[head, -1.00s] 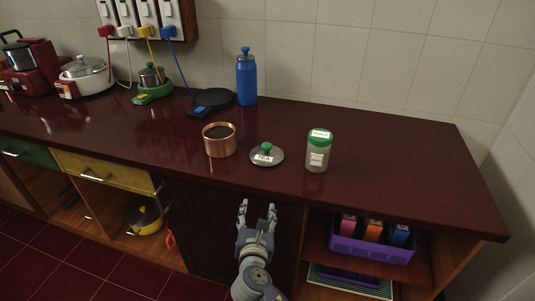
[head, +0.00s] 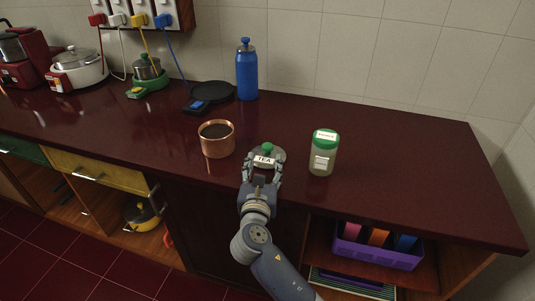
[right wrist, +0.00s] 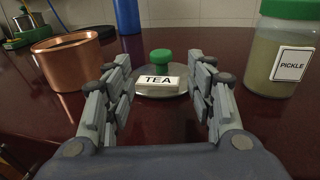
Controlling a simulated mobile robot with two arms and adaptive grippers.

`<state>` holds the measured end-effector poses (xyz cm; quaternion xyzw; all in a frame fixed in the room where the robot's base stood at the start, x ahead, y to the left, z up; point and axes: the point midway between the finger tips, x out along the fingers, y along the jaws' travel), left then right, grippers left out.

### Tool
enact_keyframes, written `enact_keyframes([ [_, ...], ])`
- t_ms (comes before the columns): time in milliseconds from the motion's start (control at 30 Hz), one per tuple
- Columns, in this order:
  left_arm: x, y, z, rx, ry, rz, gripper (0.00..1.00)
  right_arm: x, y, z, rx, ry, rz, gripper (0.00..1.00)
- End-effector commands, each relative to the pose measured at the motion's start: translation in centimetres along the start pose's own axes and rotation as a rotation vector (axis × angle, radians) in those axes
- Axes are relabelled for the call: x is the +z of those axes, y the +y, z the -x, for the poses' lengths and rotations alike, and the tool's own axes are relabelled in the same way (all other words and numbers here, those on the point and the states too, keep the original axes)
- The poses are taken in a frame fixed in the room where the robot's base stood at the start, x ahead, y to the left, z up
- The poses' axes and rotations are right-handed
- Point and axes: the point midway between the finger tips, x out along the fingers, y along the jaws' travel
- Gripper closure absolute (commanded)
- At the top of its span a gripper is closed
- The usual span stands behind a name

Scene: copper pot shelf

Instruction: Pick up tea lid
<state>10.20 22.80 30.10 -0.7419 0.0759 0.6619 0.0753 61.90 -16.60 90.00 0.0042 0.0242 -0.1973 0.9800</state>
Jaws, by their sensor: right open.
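The tea lid (head: 267,151) is a grey metal disc with a green knob and a white label reading TEA. It lies flat on the dark red counter, between the copper pot and the jar. It also shows in the right wrist view (right wrist: 161,78), centred beyond the fingers. My right gripper (head: 262,168) is open and empty at the near side of the lid. In the right wrist view its fingers stand left and right of the lid's near edge; I cannot tell if they touch it. My left gripper is not in view.
The copper pot (head: 217,139) stands close left of the lid. A pickle jar (head: 323,153) with a green cap stands to the right. A blue bottle (head: 246,70) and black scale (head: 209,95) are behind. The counter (head: 410,170) is clear at the right.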

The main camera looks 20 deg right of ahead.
Motion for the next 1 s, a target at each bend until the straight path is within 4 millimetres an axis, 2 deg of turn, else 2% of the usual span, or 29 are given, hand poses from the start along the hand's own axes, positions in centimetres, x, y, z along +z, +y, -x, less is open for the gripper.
enact_keyframes([
  [100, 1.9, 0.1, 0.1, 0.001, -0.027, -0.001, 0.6, 0.0, 0.0, -1.3, -0.001, 0.001, 0.0, 0.49],
  [267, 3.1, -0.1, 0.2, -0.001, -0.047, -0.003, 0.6, 0.1, -0.1, -2.6, -0.001, 0.0, 0.0, 0.49],
  [533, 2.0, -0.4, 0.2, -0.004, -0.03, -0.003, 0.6, 0.2, -0.2, -6.3, -0.001, 0.001, -0.001, 0.49],
  [700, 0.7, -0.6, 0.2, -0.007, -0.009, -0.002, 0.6, 0.1, -0.1, -6.8, 0.001, 0.002, -0.001, 0.49],
  [833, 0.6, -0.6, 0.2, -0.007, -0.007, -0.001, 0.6, 0.1, -0.1, -6.8, 0.0, 0.002, -0.001, 0.49],
  [1000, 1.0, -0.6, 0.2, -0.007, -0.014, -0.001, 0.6, 0.1, -0.1, -6.8, 0.0, 0.002, -0.001, 0.88],
])
